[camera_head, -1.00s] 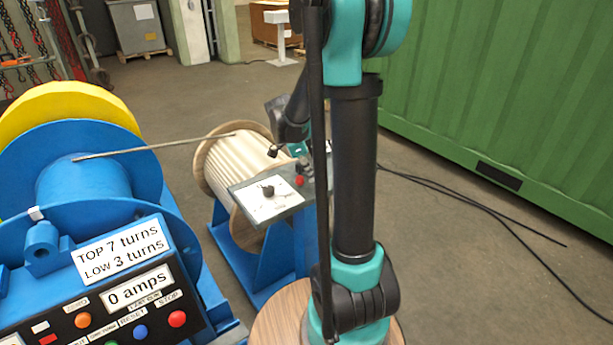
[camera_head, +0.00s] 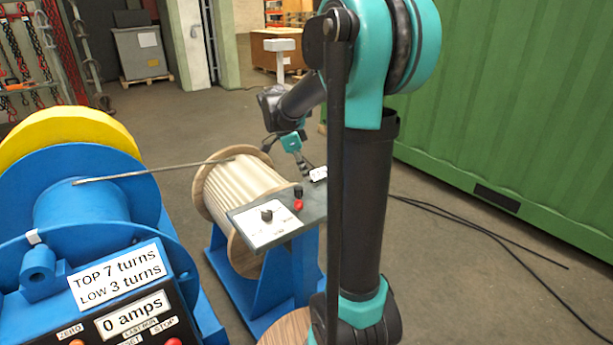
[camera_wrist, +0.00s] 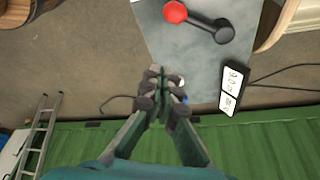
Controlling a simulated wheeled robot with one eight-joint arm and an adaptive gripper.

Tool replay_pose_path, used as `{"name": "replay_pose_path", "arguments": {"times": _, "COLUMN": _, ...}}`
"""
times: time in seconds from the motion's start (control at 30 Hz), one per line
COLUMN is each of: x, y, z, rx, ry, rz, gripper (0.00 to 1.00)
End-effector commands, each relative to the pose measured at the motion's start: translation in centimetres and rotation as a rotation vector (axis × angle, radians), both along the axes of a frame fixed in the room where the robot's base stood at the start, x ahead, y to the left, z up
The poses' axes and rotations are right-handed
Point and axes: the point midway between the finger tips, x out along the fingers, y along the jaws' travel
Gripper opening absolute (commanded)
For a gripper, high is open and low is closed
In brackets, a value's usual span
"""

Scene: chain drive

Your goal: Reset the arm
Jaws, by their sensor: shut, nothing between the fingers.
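My gripper (camera_wrist: 163,100) is shut and empty in the wrist view, its fingertips together over the edge of the grey control panel. In the head view my gripper (camera_head: 304,167) shows small, just above and behind the grey panel (camera_head: 312,211), apart from any held thing. In the wrist view the red knob (camera_wrist: 175,12) and the black knob (camera_wrist: 224,35) lie beyond my fingertips, joined by a dark bar. A small white display (camera_wrist: 232,90) sits at the panel's edge.
A wooden drum with pale rope (camera_head: 240,190) stands on a blue frame behind the panel. A blue winch (camera_head: 85,210) with a label and buttons is at left. A green container (camera_head: 510,100) stands at right, with black cables on the floor. A ladder (camera_wrist: 40,135) shows in the wrist view.

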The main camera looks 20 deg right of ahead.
Motion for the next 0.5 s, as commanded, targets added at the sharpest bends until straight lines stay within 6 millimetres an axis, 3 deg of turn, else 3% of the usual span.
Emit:
{"name": "replay_pose_path", "arguments": {"times": 0.27, "x": -1.0, "y": 0.2, "z": -0.6, "rx": 0.02, "ry": 0.007, "rz": 0.076, "gripper": 0.0}}
{"name": "replay_pose_path", "arguments": {"times": 0.5, "x": -6.3, "y": 1.3, "z": -4.3, "rx": 0.106, "ry": 0.033, "rz": 0.534, "gripper": 0.0}}
